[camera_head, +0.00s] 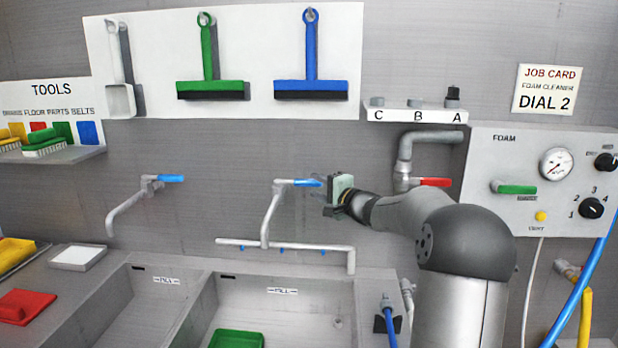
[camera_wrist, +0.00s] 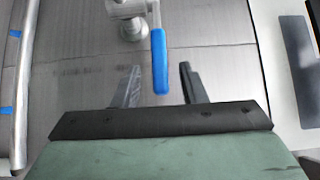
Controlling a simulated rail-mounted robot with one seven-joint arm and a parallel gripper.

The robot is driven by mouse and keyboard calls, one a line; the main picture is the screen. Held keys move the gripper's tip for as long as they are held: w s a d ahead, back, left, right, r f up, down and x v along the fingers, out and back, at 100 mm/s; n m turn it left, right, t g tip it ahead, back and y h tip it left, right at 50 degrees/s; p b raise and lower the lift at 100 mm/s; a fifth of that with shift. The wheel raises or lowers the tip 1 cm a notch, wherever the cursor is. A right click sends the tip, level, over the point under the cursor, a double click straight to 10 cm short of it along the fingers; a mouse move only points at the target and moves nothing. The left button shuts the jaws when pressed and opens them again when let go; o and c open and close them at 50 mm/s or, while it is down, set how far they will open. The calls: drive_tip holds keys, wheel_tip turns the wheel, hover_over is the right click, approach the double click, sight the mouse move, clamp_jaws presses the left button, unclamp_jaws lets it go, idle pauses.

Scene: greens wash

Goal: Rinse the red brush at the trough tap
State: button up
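A red brush-like block (camera_head: 25,306) lies on the counter at the lower left, partly cut off by the picture's edge. The trough tap (camera_head: 271,215) over the right basin has a blue lever (camera_head: 307,183) pointing right and feeds a perforated-looking bar (camera_head: 285,246). My gripper (camera_head: 326,188) is at the end of this lever. In the wrist view the blue lever (camera_wrist: 159,62) reaches down between my two fingers (camera_wrist: 160,88), with a gap on each side. My gripper is open and holds nothing. No water is visible from the tap.
A second tap (camera_head: 140,198) with a blue lever hangs over the left basin (camera_head: 130,305). A green object (camera_head: 236,339) lies in the right basin (camera_head: 290,300). A red-levered pipe valve (camera_head: 430,182) and foam panel (camera_head: 540,175) are right. A tool shelf (camera_head: 60,155) is left.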

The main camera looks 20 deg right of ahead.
sight(313, 184)
drive_tip(key=shift+p+x, duration=0.5)
drive_tip(key=shift+x, duration=1.6)
